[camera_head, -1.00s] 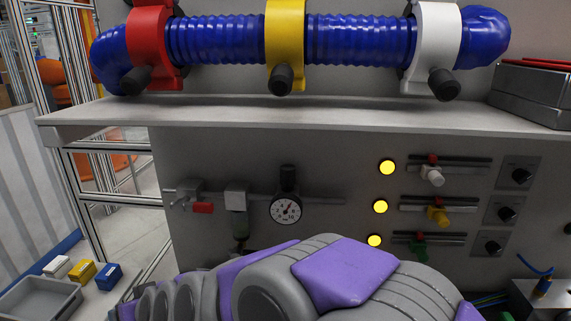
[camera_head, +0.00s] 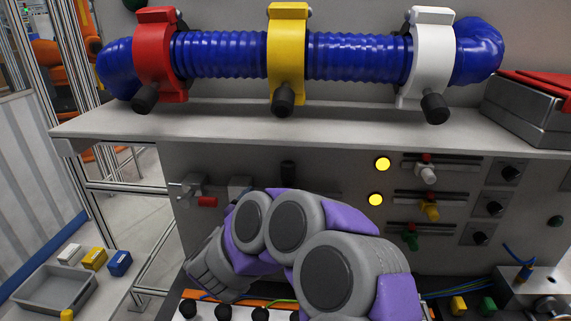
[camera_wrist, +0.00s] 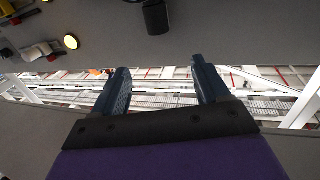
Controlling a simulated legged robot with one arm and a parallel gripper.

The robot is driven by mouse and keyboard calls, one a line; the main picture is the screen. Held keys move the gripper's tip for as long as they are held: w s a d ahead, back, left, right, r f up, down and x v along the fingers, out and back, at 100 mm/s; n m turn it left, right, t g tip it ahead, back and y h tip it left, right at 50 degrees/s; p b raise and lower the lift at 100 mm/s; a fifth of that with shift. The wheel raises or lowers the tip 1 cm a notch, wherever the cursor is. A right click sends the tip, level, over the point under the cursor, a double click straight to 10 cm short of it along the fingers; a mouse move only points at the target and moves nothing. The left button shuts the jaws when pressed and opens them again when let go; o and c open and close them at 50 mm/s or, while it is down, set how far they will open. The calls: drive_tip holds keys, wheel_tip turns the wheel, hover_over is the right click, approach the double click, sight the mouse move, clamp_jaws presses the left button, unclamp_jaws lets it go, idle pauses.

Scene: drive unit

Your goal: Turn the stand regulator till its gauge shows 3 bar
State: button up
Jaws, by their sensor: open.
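The stand regulator's black knob (camera_head: 287,172) shows on the panel just above my arm in the head view. Its gauge is hidden behind my arm there, so no reading shows. In the wrist view, which looks upside down, a black cylinder that looks like the same knob (camera_wrist: 155,16) stands at the top edge. My gripper (camera_wrist: 160,65) is open, with nothing between its two fingers. The knob appears beyond the fingertips, apart from them. In the head view my fingers are hidden behind the arm.
A shelf (camera_head: 300,125) juts out above the panel, below a blue hose (camera_head: 345,46) in red, yellow and white clamps. A red-handled valve (camera_head: 207,201) sits left of the regulator. Yellow lamps (camera_head: 382,164) and coloured sliders (camera_head: 429,210) are at right. A grey bin (camera_head: 55,287) stands lower left.

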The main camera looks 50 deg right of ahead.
sight(285, 168)
drive_tip(key=b+x, duration=0.1)
drive_tip(key=x, duration=1.6)
drive_tip(key=shift+d+b, duration=0.35)
drive_tip(key=shift+c, duration=0.4)
drive_tip(key=shift+s, duration=0.1)
drive_tip(key=c, duration=1)
drive_tip(key=shift+o, duration=0.2)
